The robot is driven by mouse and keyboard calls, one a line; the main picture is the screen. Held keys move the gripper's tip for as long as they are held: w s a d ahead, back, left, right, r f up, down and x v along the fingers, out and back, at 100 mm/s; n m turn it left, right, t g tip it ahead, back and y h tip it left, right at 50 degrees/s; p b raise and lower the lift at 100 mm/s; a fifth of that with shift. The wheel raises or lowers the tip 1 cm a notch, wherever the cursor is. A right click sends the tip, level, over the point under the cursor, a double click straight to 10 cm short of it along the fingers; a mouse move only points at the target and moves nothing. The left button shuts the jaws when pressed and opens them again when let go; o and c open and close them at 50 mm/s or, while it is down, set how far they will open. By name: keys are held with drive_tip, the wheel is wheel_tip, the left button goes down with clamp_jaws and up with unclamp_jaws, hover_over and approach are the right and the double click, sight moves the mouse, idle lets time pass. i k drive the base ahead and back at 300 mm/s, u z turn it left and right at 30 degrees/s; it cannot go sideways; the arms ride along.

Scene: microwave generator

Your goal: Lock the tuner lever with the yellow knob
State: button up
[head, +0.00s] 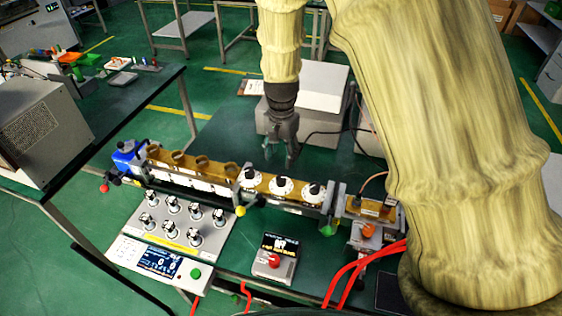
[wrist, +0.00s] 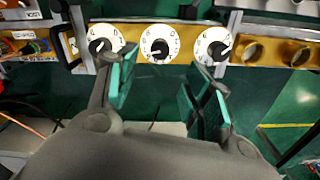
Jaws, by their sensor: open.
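The yellow knob (head: 240,210) sits low at the front of the bench assembly, at the left end of the tuner with the white dials (head: 281,186). A grey clamp piece rises above the knob; I cannot tell the lever's exact position. My gripper (head: 287,157) points down behind the tuner, fingers apart and empty. In the wrist view my gripper (wrist: 162,88) is open, with its green-padded fingers in front of the row of dials (wrist: 158,44). The yellow knob cannot be made out in the wrist view.
A green knob (head: 327,231) is at the tuner's right end, and a red knob (head: 104,188) at the far left. A control panel (head: 162,262), a small box with a red button (head: 273,260) and red hoses (head: 345,283) lie in front. A grey box (head: 310,92) stands behind.

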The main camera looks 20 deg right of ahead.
sight(241, 212)
drive_tip(key=k, duration=1)
